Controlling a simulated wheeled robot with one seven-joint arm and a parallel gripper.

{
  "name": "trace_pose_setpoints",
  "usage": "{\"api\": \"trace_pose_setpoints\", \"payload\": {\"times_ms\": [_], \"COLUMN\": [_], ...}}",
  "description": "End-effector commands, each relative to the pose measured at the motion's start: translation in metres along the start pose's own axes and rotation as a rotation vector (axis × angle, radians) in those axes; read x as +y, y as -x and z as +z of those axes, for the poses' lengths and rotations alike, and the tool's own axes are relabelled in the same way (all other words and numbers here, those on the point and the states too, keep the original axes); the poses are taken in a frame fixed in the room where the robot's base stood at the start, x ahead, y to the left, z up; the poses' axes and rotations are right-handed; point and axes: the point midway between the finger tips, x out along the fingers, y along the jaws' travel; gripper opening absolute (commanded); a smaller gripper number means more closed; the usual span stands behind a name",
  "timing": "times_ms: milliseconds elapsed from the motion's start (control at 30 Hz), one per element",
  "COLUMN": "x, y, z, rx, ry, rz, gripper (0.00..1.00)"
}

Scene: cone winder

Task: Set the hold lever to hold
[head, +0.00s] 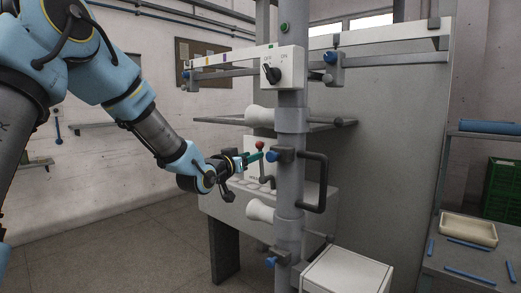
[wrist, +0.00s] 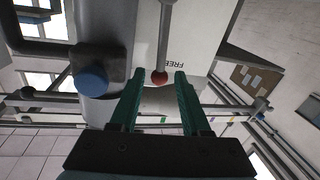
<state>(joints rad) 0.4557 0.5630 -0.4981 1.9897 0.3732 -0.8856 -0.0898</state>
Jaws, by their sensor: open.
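My gripper (head: 260,155) has teal fingers and is open, close to the knob.
A grey column (head: 291,190) stands just right of the lever, with blue knobs (head: 273,156) and a black handle (head: 314,182). A switch box (head: 283,67) is above. White cones (head: 260,210) sit near the lever. A cream tray (head: 468,230) is on the right table. Floor at left is clear.

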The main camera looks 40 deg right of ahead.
Motion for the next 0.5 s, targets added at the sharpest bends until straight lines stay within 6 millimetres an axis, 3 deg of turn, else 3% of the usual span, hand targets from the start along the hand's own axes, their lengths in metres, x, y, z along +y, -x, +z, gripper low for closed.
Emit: {"api": "trace_pose_setpoints", "payload": {"times_ms": [233,500], "x": [0.000,-0.001], "y": [-0.044,-0.063], "z": [-0.002,0.000], "rx": [-0.002,-0.002], "ry": [0.001,0.000], "rz": [0.000,-0.002], "gripper": [0.47,0.47]}}
